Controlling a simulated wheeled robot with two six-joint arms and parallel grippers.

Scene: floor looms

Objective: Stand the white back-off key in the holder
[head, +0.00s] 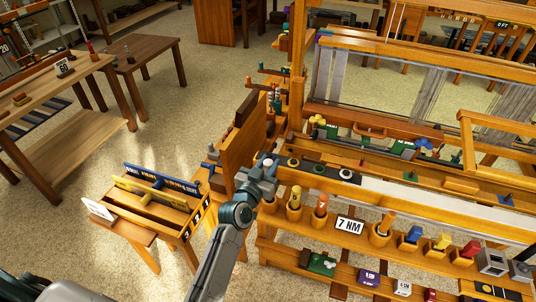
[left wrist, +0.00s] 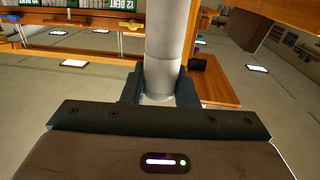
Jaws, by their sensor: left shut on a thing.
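My left gripper (head: 262,172) is at the loom's left front corner, beside an upright wooden panel. It is shut on a pale grey-white cylinder, which I take for the white back-off key; a small white tip (head: 267,162) of it shows in the head view. In the left wrist view the cylinder (left wrist: 166,45) stands upright between the dark fingers (left wrist: 160,88). Below and right of the gripper is a row of wooden cups on the front beam. One holds a yellow handle (head: 296,196), another an orange one (head: 321,205). I cannot tell which cup is the holder. My right gripper is out of view.
The wooden panel (head: 243,135) rises close to the gripper. A slatted rack (head: 150,200) stands to the left. Carpet is free beyond it.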

